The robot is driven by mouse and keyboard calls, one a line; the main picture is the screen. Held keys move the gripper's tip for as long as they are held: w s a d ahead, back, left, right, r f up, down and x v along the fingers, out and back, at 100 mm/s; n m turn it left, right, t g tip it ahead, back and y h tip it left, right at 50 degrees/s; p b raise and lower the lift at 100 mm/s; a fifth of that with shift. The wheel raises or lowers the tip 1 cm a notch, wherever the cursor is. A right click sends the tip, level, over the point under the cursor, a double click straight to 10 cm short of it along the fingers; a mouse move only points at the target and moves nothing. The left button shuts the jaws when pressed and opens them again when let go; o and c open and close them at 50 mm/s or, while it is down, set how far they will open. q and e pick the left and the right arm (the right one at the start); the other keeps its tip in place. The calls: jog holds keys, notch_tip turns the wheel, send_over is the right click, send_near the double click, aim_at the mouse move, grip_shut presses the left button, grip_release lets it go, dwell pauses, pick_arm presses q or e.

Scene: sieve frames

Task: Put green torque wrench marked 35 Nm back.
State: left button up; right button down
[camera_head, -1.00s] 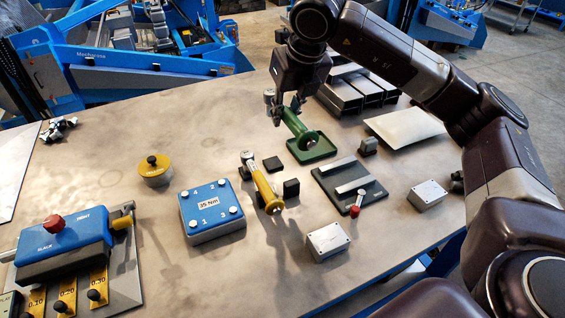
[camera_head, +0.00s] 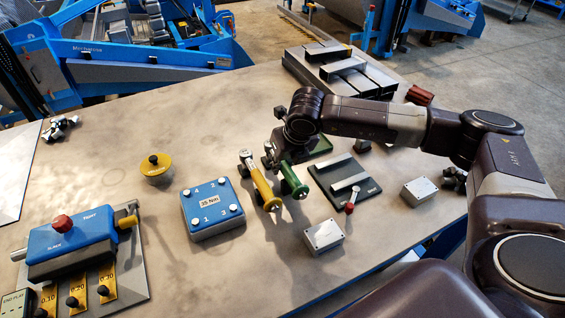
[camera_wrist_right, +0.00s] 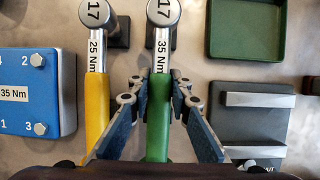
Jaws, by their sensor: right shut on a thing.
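The green torque wrench (camera_wrist_right: 158,110) reads 35 Nm, with 17 on its head, in the right wrist view. In the head view its green handle (camera_head: 296,182) lies parallel to the yellow wrench, just right of it. My right gripper (camera_wrist_right: 158,92) is shut on the green handle, one finger on each side; it also shows in the head view (camera_head: 280,160). The wrench head is over a black block; whether it touches is unclear. The yellow wrench (camera_wrist_right: 97,105), marked 25 Nm, lies beside it at the left, close to my left finger. My left gripper is not in view.
A green tray (camera_wrist_right: 210,40) lies to the right, beyond a dark plate (camera_wrist_right: 247,119) with grey bars. A blue block (camera_head: 207,228) labelled 35 Nm stands left of the wrenches. A grey box (camera_head: 325,236) sits in front.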

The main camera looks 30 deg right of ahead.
aim_at(289, 171)
dwell(0.3)
jog(key=shift+f, duration=0.2)
jog(key=c, duration=1.8)
grip_release()
jog(key=shift+o, duration=0.2)
jog(key=shift+r, duration=0.2)
jog(key=shift+s+r+b, duration=0.15)
jog(key=shift+r+b, duration=0.05)
jog(key=shift+b, duration=0.1)
jog(key=b+v, duration=0.3)
jog(key=v, duration=0.7)
jog(key=shift+a, duration=0.1)
jog(key=shift+s+r, duration=0.3)
jog(key=shift+r, duration=0.35)
